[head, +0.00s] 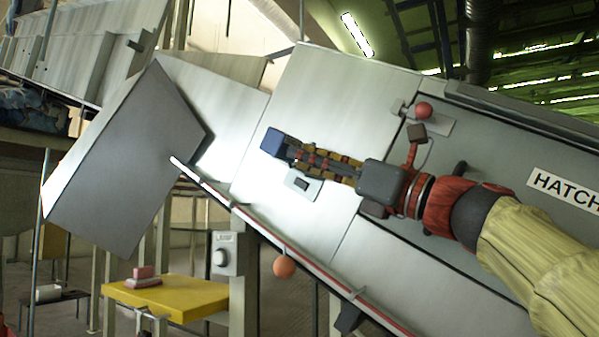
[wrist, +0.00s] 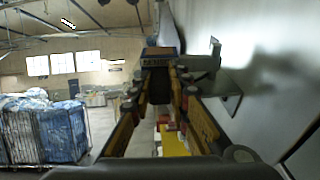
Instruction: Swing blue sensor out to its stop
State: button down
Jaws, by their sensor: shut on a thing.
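The blue sensor (head: 272,141) is a small blue block at the far end of my gripper (head: 289,151) in the head view. In the wrist view the sensor (wrist: 160,51) sits between the fingertips of my gripper (wrist: 160,72), which is shut on it. A grey bracket (wrist: 199,63) runs from beside the sensor to a plate on the pale metal panel at the right. In the head view that mounting plate (head: 302,186) shows partly below my fingers. The sensor's hinge and stop cannot be made out clearly.
A red ball knob (head: 424,110) stands on the panel near my wrist, and an orange ball (head: 284,266) hangs under the red-edged rail. A yellow table (head: 166,298) stands lower left. A cage of blue bags (wrist: 45,130) is at the left in the wrist view.

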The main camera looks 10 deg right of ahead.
jog(key=shift+w+d+f+n+g+y+b, duration=0.15)
jog(key=shift+d+n+g+y+b, duration=0.25)
jog(key=shift+n+g+y, duration=0.3)
jog(key=shift+s+d+f+n+g+y+b, duration=0.15)
jog(key=shift+d+n+g+y, duration=0.35)
jog(key=shift+n+g, duration=0.3)
jog(key=c, duration=1.8)
grip_release()
jog(key=shift+w, duration=0.1)
jog(key=shift+o, duration=0.6)
notch_tip(320, 180, up, 10)
jog(key=shift+c, duration=0.6)
